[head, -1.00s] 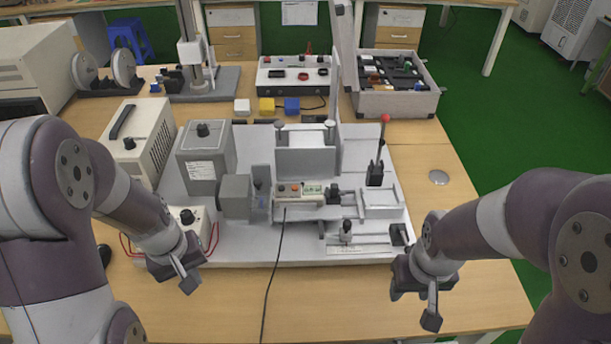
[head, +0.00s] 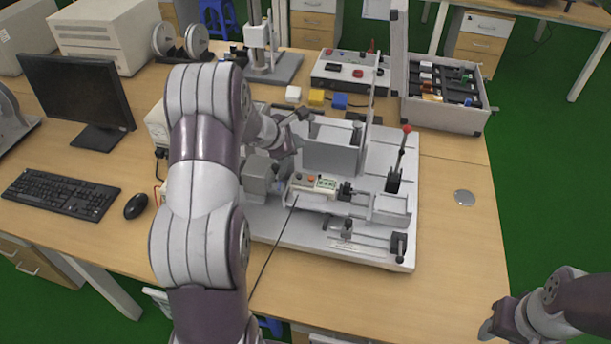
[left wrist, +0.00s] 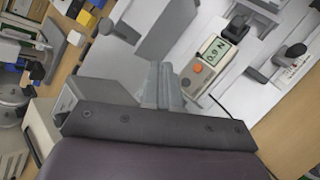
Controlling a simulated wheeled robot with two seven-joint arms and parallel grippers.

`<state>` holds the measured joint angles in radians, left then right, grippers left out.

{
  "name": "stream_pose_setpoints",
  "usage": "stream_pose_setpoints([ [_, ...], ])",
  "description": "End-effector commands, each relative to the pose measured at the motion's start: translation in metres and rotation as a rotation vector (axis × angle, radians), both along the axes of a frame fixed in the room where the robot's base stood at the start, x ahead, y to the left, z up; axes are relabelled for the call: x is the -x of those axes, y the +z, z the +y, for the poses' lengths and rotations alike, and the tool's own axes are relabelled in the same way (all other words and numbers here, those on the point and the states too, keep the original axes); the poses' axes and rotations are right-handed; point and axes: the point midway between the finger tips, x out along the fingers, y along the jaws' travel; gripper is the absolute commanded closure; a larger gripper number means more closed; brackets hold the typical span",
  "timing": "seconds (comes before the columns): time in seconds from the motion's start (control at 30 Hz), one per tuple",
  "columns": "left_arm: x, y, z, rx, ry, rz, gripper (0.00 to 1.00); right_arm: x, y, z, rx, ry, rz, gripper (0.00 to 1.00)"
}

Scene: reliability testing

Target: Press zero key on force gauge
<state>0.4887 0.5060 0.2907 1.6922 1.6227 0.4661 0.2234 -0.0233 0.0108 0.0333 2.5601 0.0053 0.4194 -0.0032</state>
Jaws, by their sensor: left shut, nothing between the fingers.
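The force gauge (head: 313,192) is a small pale box with a green display, an orange key and a grey key. It lies on the light test rig base, with a dark cable running from it. In the left wrist view the force gauge (left wrist: 222,67) shows its display and, nearer the fingers, its orange key (left wrist: 198,69) and grey key (left wrist: 186,82).
An upright grey plate (head: 331,150) stands behind the gauge. A red-knobbed lever (head: 399,160) rises to its right. The table's right side is clear apart from a round metal disc (head: 464,198).

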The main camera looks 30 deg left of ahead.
Motion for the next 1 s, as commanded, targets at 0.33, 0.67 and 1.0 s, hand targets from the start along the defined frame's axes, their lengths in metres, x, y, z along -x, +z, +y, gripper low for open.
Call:
stream_pose_setpoints([
  [0.33, 0.0, -0.006, -0.001, -0.003, -0.004, 0.001, 1.0, 0.0, -0.005, 0.0, 0.0, 0.0, 0.0, 0.54],
  [0.67, 0.001, -0.047, -0.001, -0.001, -0.005, 0.003, 1.0, 0.0, -0.035, 0.0, 0.0, 0.0, 0.0, 0.54],
  [1.0, 0.0, -0.088, -0.001, -0.004, -0.005, 0.001, 1.0, 0.0, -0.074, 0.0, 0.0, 0.0, 0.0, 0.54],
])
